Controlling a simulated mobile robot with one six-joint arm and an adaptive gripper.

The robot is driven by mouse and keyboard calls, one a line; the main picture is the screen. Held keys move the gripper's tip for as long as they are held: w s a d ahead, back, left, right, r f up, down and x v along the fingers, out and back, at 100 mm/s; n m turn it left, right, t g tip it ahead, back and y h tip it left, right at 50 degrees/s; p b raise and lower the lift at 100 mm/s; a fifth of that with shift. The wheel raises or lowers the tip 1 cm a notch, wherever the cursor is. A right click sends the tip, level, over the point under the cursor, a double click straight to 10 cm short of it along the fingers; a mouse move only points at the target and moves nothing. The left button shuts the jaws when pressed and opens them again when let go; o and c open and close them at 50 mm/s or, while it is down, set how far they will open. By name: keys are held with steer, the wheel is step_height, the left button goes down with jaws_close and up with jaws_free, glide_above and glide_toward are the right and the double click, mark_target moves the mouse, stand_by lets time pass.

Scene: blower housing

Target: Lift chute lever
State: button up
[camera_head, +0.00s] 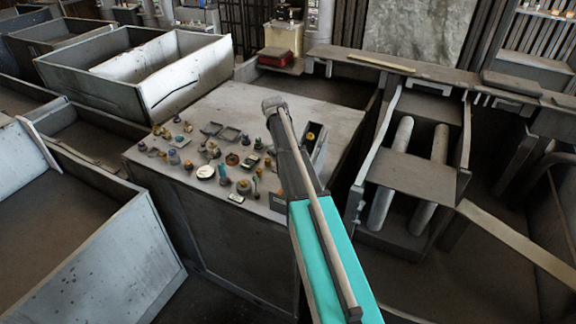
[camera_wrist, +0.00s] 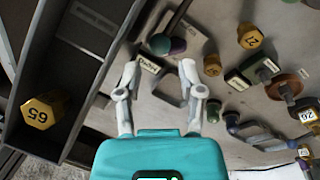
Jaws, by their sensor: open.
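A dark rod with a rounded purple-green end (camera_wrist: 166,44), which looks like the chute lever, lies just ahead of my gripper in the wrist view. It rests against a grey plate beside the chute. The chute (camera_wrist: 80,50) is a dark grey channel at the left, with a brass hexagonal piece marked 65 (camera_wrist: 45,110) inside. My gripper (camera_wrist: 159,72) is open and empty, with its two pale fingers apart, short of the rod's end. A small labelled plate (camera_wrist: 150,66) shows between the fingers. In the head view the chute (camera_head: 318,155) stands on the table; my arm hides the gripper and lever.
Several knobs and small parts (camera_head: 220,165) crowd the table (camera_head: 250,105); some stand right of my gripper in the wrist view, including a brass hexagonal one (camera_wrist: 249,38). Open metal bins (camera_head: 165,75) stand left, and a roller frame (camera_head: 415,165) right.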

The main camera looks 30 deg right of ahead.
steer(key=shift+s+d+f+b, duration=0.1)
steer(key=shift+d+f+b, duration=0.1)
steer(key=shift+f+b, duration=0.75)
steer(key=shift+s+d+f+b, duration=0.1)
steer(key=shift+d+f+b, duration=0.05)
steer(key=shift+f+b, duration=0.8)
steer(key=shift+d+f+b, duration=0.2)
steer(key=shift+f+b, duration=0.6)
steer(key=shift+f, duration=0.3)
steer(key=shift+d, duration=0.1)
jaws_close()
